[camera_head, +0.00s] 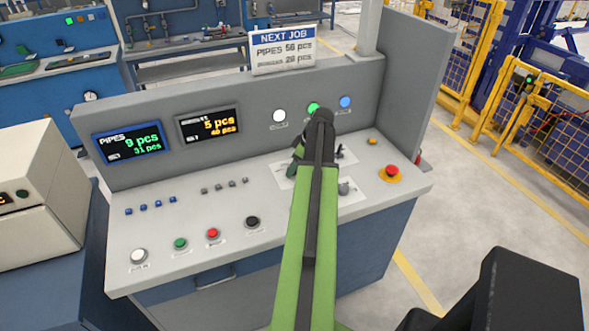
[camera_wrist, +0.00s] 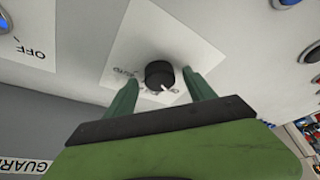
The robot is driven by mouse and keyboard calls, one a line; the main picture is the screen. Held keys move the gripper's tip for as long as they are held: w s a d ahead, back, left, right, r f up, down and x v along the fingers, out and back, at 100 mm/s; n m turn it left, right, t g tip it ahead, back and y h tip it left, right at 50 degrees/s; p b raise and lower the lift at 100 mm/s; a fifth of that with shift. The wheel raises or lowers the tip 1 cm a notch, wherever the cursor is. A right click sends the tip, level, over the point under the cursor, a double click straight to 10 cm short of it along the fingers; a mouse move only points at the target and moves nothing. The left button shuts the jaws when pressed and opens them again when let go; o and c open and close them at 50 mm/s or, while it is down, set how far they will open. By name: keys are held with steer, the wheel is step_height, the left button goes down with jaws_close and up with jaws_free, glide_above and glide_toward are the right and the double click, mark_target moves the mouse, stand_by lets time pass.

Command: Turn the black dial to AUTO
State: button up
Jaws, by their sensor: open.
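The black dial (camera_wrist: 158,72) sits on a white label plate (camera_wrist: 185,47) in the wrist view. Its white pointer mark faces the lower right of the picture. Lettering that looks like AUTO (camera_wrist: 126,73) is left of the dial; other lettering below it is partly hidden. My gripper (camera_wrist: 160,80) is open, with one green finger on each side of the dial. I cannot tell whether either finger touches it. In the head view, my gripper (camera_head: 296,158) is over the console, and my arm hides the dial.
The console (camera_head: 110,262) carries two displays, several buttons and lamps. A grey knob (camera_head: 346,187) and a small black lever (camera_head: 339,153) stand right of my arm. A red emergency button (camera_head: 392,170) is at the right. A label reading OFF (camera_wrist: 30,49) is left of the dial's plate.

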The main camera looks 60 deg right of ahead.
steer(key=c, duration=1.4)
steer(key=shift+o, duration=0.2)
steer(key=shift+a, duration=0.1)
steer(key=m+h, duration=0.1)
steer(key=m, duration=0.2)
steer(key=m+h, duration=0.1)
steer(key=m, duration=0.1)
steer(key=shift+a+m, duration=0.2)
steer(key=shift+m, duration=0.2)
steer(key=m+h, duration=0.1)
steer(key=m, duration=0.2)
steer(key=m+g+h, duration=0.1)
steer(key=m, duration=0.2)
steer(key=shift+w+g, duration=0.2)
steer(key=shift+g, duration=0.1)
steer(key=m+g, duration=0.1)
steer(key=m, duration=0.2)
steer(key=m+g+h, duration=0.1)
steer(key=m, duration=0.2)
steer(key=shift+w+m, duration=0.15)
steer(key=shift+m, duration=0.25)
steer(key=m+g, duration=0.2)
steer(key=m, duration=0.3)
steer(key=shift+w, duration=0.1)
steer(key=shift+m+g, duration=0.3)
